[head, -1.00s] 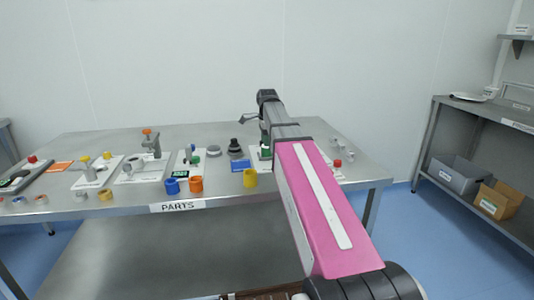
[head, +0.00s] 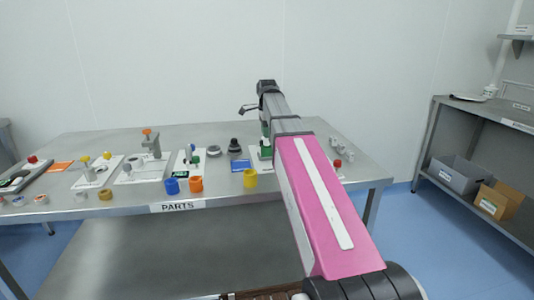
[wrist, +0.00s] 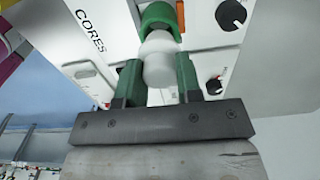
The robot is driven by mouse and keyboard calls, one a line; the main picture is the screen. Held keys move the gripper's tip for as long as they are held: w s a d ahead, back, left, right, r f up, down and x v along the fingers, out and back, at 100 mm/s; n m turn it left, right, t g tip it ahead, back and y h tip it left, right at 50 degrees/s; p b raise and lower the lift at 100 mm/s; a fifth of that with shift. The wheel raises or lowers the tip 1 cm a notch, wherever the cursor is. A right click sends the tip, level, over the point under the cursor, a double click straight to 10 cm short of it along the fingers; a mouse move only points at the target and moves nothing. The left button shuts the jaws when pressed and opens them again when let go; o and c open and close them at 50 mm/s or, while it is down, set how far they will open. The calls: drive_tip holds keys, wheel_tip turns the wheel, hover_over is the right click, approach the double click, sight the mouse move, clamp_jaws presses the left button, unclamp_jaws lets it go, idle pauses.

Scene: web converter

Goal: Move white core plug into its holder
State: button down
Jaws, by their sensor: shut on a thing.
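The white core plug (wrist: 158,62) is in the wrist view, between the two green fingers of my gripper (wrist: 158,82), which is shut on it. A green cup-shaped piece (wrist: 158,18) stands at the far end of the plug, on a white board (wrist: 210,40) marked CORES. The plug's far end meets or overlaps the green piece's edge; I cannot tell whether it is inside. In the head view my arm hides most of the gripper and the plug, and a bit of green (head: 265,150) shows beside my arm.
The board has dark round pieces (wrist: 230,15) near the green piece. A shelf (head: 480,112) with bins stands at right.

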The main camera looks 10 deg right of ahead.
drive_tip(key=shift+r, duration=0.65)
drive_tip(key=shift+r, duration=0.1)
drive_tip(key=shift+r, duration=1.85)
drive_tip(key=w+a, duration=0.4)
drive_tip(key=a, duration=0.7)
drive_tip(key=w+a+f, duration=0.1)
drive_tip(key=w+a, duration=0.3)
drive_tip(key=a, duration=0.7)
drive_tip(key=shift+w+a+f, duration=0.15)
drive_tip(key=shift+w+a, duration=0.1)
drive_tip(key=shift+a, duration=0.05)
drive_tip(key=shift+f, duration=0.15)
